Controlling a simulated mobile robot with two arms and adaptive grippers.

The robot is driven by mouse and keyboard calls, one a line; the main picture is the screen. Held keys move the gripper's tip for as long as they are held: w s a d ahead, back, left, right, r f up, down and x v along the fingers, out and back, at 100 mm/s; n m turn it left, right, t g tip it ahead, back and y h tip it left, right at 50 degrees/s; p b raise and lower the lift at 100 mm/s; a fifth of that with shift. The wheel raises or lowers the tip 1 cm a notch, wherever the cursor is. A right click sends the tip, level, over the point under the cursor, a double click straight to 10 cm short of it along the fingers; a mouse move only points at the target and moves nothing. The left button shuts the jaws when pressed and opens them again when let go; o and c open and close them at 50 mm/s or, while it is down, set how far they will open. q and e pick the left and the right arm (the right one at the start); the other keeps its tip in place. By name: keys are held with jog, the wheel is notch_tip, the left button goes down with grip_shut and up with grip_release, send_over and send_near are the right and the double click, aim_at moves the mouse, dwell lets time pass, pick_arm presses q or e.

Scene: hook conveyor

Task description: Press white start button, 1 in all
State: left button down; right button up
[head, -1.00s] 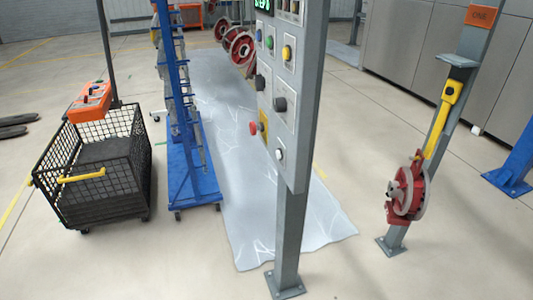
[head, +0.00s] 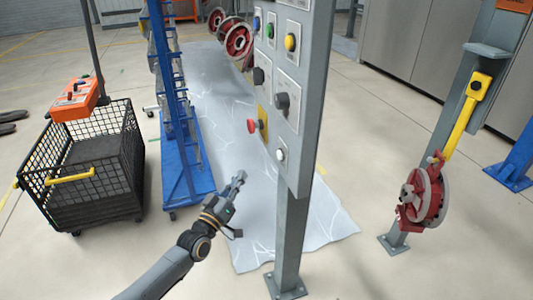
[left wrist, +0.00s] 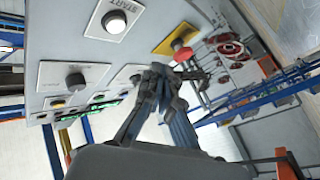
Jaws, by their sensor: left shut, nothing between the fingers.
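The white start button (head: 281,154) sits at the bottom of the grey control panel (head: 307,90) on a post in the head view. In the left wrist view the white button (left wrist: 115,24) is at the top left, on a light plate lettered START. My left gripper (head: 240,177) is shut and empty, left of the button and slightly lower in the picture, apart from it. In the left wrist view its fingers (left wrist: 160,75) are together in front of the panel. My right gripper is not in view.
A red emergency button (head: 253,125) on a yellow plate sits just above left of the white button. Black knobs and coloured buttons are higher up. A blue rack (head: 187,182) and black mesh cart (head: 95,190) stand to the left. A red reel (head: 424,198) hangs right.

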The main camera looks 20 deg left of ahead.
aim_at(280, 155)
pick_arm(q)
jog(key=shift+t, duration=0.5)
jog(key=r, duration=0.4)
jog(key=shift+w+a+r, duration=0.1)
jog(key=shift+w+a, duration=0.1)
jog(key=shift+a, duration=0.15)
jog(key=shift+d, duration=0.1)
jog(key=w+d+b, duration=0.1)
jog(key=w+d, duration=0.4)
jog(key=d, duration=0.2)
jog(key=shift+d, duration=0.1)
dwell(0.8)
jog(key=shift+w+d, duration=0.25)
jog(key=shift+w+d, duration=0.25)
jog(key=shift+d, duration=0.1)
dwell(0.9)
jog(key=shift+s+a, duration=0.5)
jog(key=shift+a, duration=0.15)
